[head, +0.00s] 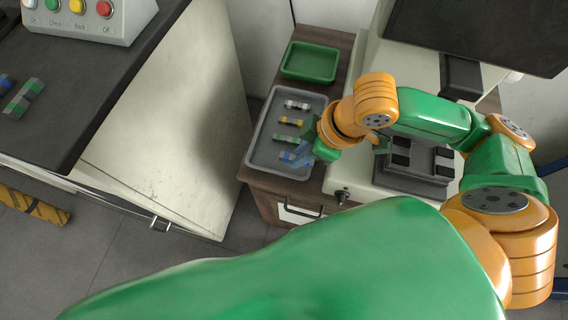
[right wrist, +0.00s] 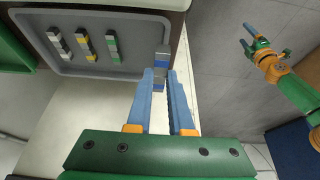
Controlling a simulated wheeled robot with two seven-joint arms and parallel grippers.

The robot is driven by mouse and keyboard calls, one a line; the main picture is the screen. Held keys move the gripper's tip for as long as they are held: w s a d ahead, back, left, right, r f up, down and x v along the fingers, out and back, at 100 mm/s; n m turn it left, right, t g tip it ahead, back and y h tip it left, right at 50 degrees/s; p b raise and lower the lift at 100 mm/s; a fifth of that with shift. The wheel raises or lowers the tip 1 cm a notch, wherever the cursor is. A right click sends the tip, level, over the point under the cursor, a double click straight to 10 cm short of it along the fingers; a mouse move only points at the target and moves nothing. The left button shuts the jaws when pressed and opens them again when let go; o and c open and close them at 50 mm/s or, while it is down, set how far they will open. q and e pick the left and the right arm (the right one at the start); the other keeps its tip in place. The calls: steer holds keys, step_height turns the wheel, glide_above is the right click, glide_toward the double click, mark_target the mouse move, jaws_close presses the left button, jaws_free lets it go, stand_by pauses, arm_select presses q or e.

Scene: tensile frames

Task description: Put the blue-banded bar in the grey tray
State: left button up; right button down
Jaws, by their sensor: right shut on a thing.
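The blue-banded bar (right wrist: 161,60), grey with blue bands, is between the blue fingers of my right gripper (right wrist: 166,78), which is shut on it. In the head view the bar (head: 287,156) shows over the near end of the grey tray (head: 262,147), partly hidden by my right gripper (head: 303,156). I cannot tell whether it touches the tray. The tray also shows in the right wrist view (right wrist: 130,72). My left gripper (right wrist: 248,38) shows far off in the right wrist view, its fingers apart and empty.
A white-banded bar (head: 297,105), a yellow-banded bar (head: 292,121) and a green-banded bar (head: 287,139) lie in the tray. A green tray (head: 311,63) stands behind it. A grey machine (head: 416,166) is close on the right. More bars (head: 25,97) lie on the dark bench at left.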

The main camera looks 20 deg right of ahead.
glide_above(277, 159)
steer(key=s+d, duration=0.1)
steer(key=s, duration=0.1)
step_height(277, 159, down, 5)
steer(key=shift+w+d+p, duration=0.15)
steer(key=shift+p, duration=0.3)
arm_select(q)
steer(key=shift+a+f, duration=0.2)
steer(key=shift+f, duration=0.9)
arm_select(e)
steer(key=shift+w+f, duration=0.2)
steer(key=shift+f, duration=0.85)
steer(key=shift+w+f, duration=0.2)
steer(key=shift+f, duration=0.85)
steer(key=c, duration=0.8)
jaws_free()
arm_select(q)
step_height(277, 159, up, 2)
steer(key=shift+r+p, duration=0.1)
steer(key=shift+p, duration=0.8)
arm_select(e)
steer(key=v, duration=1.2)
steer(key=shift+r, duration=0.1)
